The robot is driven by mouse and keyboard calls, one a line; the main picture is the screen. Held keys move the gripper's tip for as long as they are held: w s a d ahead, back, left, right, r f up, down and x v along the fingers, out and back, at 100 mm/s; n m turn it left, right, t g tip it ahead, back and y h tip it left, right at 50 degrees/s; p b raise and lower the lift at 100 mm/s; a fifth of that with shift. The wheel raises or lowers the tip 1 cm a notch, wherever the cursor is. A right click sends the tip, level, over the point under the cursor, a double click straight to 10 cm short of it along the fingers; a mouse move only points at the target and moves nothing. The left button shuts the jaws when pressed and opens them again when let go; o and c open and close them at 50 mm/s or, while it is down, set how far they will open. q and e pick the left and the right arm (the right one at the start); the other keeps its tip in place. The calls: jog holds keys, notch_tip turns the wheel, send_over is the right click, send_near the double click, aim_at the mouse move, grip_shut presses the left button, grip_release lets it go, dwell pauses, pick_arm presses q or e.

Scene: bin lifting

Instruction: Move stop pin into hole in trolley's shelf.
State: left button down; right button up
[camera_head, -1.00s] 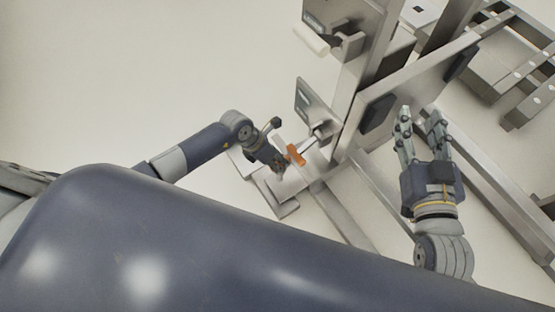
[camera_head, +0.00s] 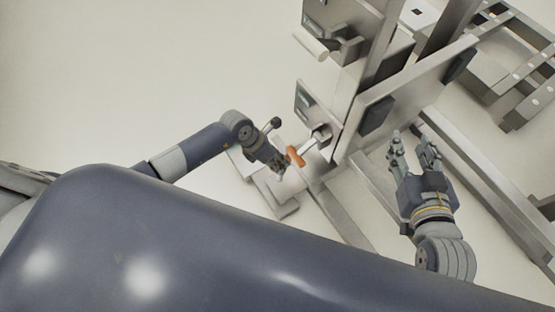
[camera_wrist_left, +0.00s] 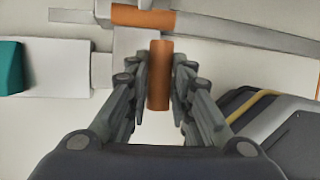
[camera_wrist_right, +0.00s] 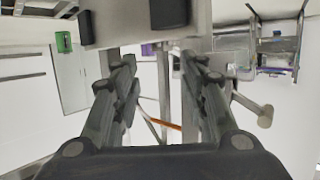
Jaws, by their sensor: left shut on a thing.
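My left gripper (camera_head: 282,168) is at the lower end of the metal trolley (camera_head: 378,95). In the left wrist view an upright orange cylinder (camera_wrist_left: 159,75), which looks like the stop pin's grip, stands between the fingers, and they are shut on it. In the head view an orange piece (camera_head: 295,157) shows just right of the fingertips, with a pale rod running from it towards a bracket. I cannot make out the shelf's hole. My right gripper (camera_head: 412,145) is open and empty below the trolley's plate; its fingers are also apart in the right wrist view (camera_wrist_right: 158,75).
A second orange bar (camera_wrist_left: 143,17) lies across the top of the left wrist view. Metal floor rails (camera_head: 490,190) run beside my right gripper. A metal frame with holes (camera_head: 515,65) stands at the upper right. The floor at the upper left is clear.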

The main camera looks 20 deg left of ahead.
pick_arm(q)
jog(key=shift+r, duration=0.35)
jog(key=shift+r+p, duration=0.35)
jog(key=shift+p, duration=0.2)
jog(key=shift+r+p, duration=0.6)
pick_arm(e)
jog(key=s+d+f+g+h, duration=0.1)
jog(key=s+d+f+g, duration=0.2)
jog(key=s+f+g, duration=0.3)
jog(key=shift+s+d+f+h, duration=0.15)
jog(key=shift+s+f+h, duration=0.25)
jog(key=shift+s+f, duration=0.7)
jog(key=shift+w+f, duration=0.2)
